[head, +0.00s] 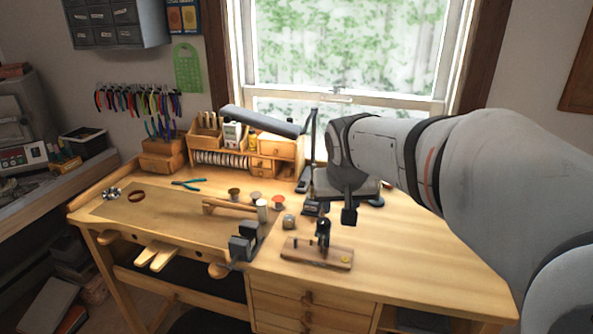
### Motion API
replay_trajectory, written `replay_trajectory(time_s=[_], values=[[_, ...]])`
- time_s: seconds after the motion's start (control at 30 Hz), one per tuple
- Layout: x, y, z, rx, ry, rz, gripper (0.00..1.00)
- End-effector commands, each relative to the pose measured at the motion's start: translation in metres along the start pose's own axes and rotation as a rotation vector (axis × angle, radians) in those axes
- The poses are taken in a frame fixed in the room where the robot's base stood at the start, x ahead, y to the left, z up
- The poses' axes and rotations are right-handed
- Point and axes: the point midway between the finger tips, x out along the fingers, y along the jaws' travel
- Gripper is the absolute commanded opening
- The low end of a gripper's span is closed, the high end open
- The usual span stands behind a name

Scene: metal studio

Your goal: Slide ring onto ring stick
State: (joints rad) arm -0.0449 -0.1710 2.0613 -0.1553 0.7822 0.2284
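A wooden block (300,252) lies near the front edge of the bench, with a short black upright post (323,232) on it. A small yellow round spot (346,260), possibly the ring, shows at the block's right end; it is too small to be sure. A light wooden rod (230,207), possibly the ring stick, lies on the left half of the bench. My gripper (348,215) points down from the arm, behind and above the block. Its dark fingers blend with dark objects behind, so their opening and any held thing are unclear.
A dark vise (243,243) stands at the front edge. Small jars (262,210) and a metal cube (289,221) stand mid-bench. A brown band (136,197) and teal pliers (188,184) lie left. A wooden organizer (275,150) stands behind. The bench's right side is clear.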

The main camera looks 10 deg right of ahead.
Motion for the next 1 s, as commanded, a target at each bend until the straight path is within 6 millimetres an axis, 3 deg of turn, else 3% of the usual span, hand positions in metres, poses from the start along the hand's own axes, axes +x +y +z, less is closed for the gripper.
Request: replay_trajectory(time_s=[0.03,0.2,0.4,0.6,1.0], values=[[0.029,-0.006,-0.025,0.013,0.027,0.008,0.39],[0.083,-0.024,-0.104,0.061,0.128,0.024,0.39],[0.126,-0.041,-0.159,0.098,0.209,0.026,0.39],[0.14,-0.045,-0.176,0.112,0.234,0.025,0.39],[0.172,-0.044,-0.183,0.112,0.233,0.025,0.39]])
